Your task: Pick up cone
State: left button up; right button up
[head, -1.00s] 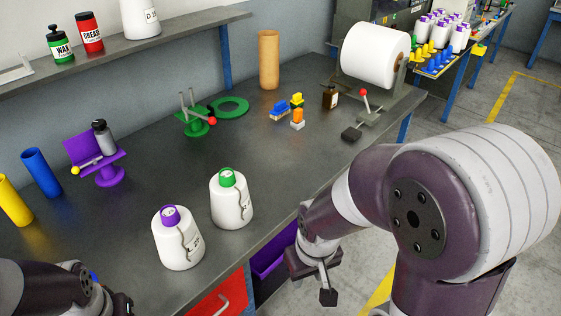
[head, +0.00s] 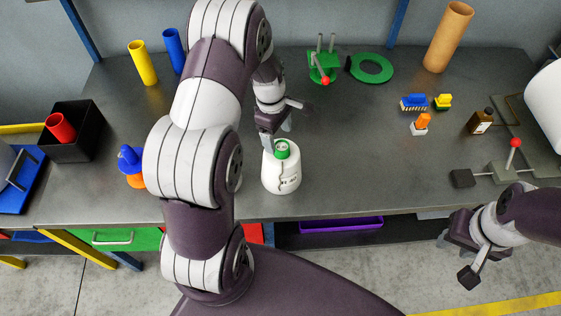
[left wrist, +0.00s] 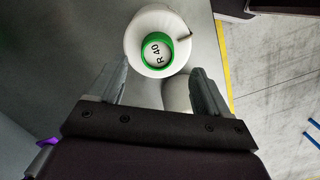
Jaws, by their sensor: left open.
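A white yarn cone with a green top (head: 286,180) stands upright near the front edge of the workbench in the head view. My left gripper (head: 277,134) is open and points down just above and behind its top. In the left wrist view the cone's green top, marked R 40 (left wrist: 158,50), lies just beyond the gap between the fingers of my left gripper (left wrist: 158,70), with nothing held. A second white rounded thing (left wrist: 178,92) shows partly between the fingers. My right gripper (head: 445,240) is beyond the bench's front edge at the right, its jaws unclear.
The grey workbench (head: 385,170) is clear right of the cone. Behind stand a green stand (head: 322,68), a green ring (head: 371,68) and a tan tube (head: 448,36). My left arm hides part of the bench left of the cone.

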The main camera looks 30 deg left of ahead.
aim_at(282, 145)
pick_arm(q)
jog(key=f, duration=0.2)
jog(key=d+f+p, duration=0.1)
jog(key=f, duration=0.1)
jog(key=shift+w+d, duration=0.1)
jog(key=shift+w, duration=0.2)
jog(key=shift+c, duration=1.2)
jog(key=shift+s+a, duration=0.2)
jog(key=shift+s, duration=0.05)
jog(key=c, duration=0.5)
grip_shut()
jog(key=shift+w+d, duration=0.1)
jog(key=shift+w, duration=0.05)
pick_arm(e)
jog(key=shift+w+d+r, duration=0.2)
jog(key=shift+d+r, duration=0.05)
jog(key=shift+r, duration=0.45)
pick_arm(q)
jog(key=shift+r, duration=0.15)
pick_arm(e)
jog(key=shift+f, duration=0.1)
